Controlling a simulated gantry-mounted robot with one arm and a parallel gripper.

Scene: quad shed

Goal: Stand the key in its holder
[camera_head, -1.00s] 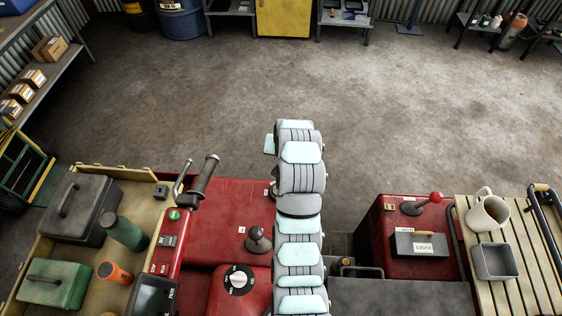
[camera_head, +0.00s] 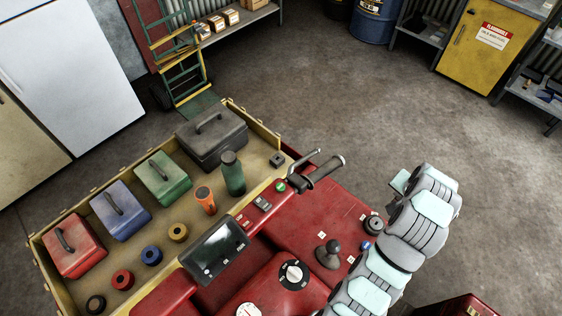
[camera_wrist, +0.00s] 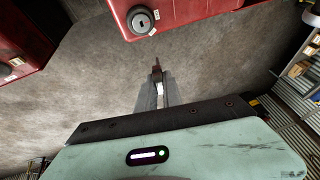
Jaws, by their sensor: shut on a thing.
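In the wrist view my gripper (camera_wrist: 158,92) points away from the camera over bare floor, its narrow fingers shut on a slim thing. A thin dark reddish tip (camera_wrist: 156,69) sticks out beyond the fingers; I take it for the key, mostly hidden. A round grey lock-like socket with a dark slot (camera_wrist: 142,23) sits on a red body ahead of the fingertips, apart from them. It may be the holder, and a similar round grey fitting (camera_head: 373,224) shows in the head view beside my arm. In the head view my fingers are hidden behind my arm.
A yellow tray (camera_head: 273,136) at left holds toolboxes, a green bottle (camera_head: 232,173) and tape rolls.

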